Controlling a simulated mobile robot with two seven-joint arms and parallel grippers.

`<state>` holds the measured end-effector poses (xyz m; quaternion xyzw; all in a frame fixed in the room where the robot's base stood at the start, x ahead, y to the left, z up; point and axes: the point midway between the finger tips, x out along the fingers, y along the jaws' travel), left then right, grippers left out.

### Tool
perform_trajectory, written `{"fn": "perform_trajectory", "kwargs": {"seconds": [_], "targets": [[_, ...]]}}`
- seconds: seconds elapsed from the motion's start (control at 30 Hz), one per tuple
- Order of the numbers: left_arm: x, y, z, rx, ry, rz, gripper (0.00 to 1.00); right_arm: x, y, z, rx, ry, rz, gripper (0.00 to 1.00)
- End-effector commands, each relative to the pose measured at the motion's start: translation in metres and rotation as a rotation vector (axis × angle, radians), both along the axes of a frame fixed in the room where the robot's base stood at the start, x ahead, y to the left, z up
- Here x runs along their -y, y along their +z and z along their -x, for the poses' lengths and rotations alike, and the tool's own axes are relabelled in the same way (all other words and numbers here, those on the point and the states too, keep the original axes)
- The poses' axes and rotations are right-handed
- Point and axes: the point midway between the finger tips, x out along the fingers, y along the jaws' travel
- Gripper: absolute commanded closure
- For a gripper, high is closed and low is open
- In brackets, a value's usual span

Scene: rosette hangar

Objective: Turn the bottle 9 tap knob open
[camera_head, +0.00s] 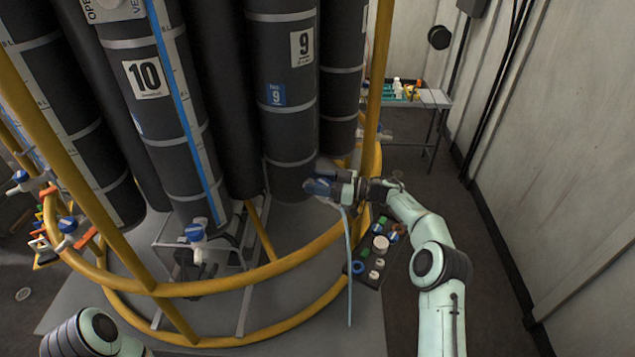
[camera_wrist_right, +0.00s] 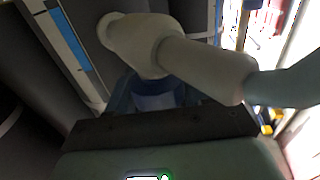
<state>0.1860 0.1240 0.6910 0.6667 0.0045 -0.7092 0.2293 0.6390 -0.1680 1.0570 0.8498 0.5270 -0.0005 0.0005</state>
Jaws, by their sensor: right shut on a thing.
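Bottle 9 (camera_head: 290,125) is a tall dark grey cylinder with a white "9" label and a blue tag, standing inside the yellow ring frame. My right gripper (camera_head: 322,187) is at the foot of bottle 9, shut on the blue tap knob. In the right wrist view the white tap body (camera_wrist_right: 160,48) fills the upper middle, with the blue knob (camera_wrist_right: 155,95) below it, close against the gripper. The tap's spout runs right into pale blue tubing (camera_wrist_right: 288,86). The knob's exact angle is hard to tell. My left gripper is out of view.
The yellow rail (camera_head: 240,278) curves around the bottles. Bottle 10 (camera_head: 160,125) stands left, with its own blue-knobbed tap (camera_head: 195,233). A dark tray (camera_head: 367,268) of caps sits by the rail. The pale tubing (camera_head: 349,265) hangs down. A side table (camera_head: 432,98) stands behind; a wall is at right.

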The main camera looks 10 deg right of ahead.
Motion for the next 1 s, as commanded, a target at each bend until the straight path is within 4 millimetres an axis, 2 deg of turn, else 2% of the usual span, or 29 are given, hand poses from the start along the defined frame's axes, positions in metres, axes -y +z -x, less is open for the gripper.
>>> {"fn": "perform_trajectory", "kwargs": {"seconds": [0.07, 0.1, 0.13, 0.17, 0.43, 0.57, 1.0], "targets": [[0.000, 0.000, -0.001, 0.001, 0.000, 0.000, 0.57, -0.001, 0.005, -0.001, 0.008, 0.000, -0.006, 0.80], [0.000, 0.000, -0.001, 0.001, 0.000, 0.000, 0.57, -0.001, 0.005, -0.001, 0.008, 0.000, -0.006, 0.43], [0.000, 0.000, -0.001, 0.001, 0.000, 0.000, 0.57, -0.001, 0.005, -0.001, 0.008, 0.000, -0.006, 0.33], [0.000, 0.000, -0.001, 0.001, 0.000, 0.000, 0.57, -0.001, 0.005, -0.001, 0.008, 0.000, -0.005, 0.29], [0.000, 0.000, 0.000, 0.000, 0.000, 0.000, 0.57, 0.000, 0.002, 0.000, 0.004, -0.001, -0.003, 0.29], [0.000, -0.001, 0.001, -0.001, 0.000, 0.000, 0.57, 0.008, 0.002, 0.004, 0.003, -0.001, -0.002, 0.29], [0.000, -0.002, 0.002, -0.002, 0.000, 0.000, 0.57, 0.090, 0.002, 0.043, 0.004, -0.003, -0.001, 0.29]]}}
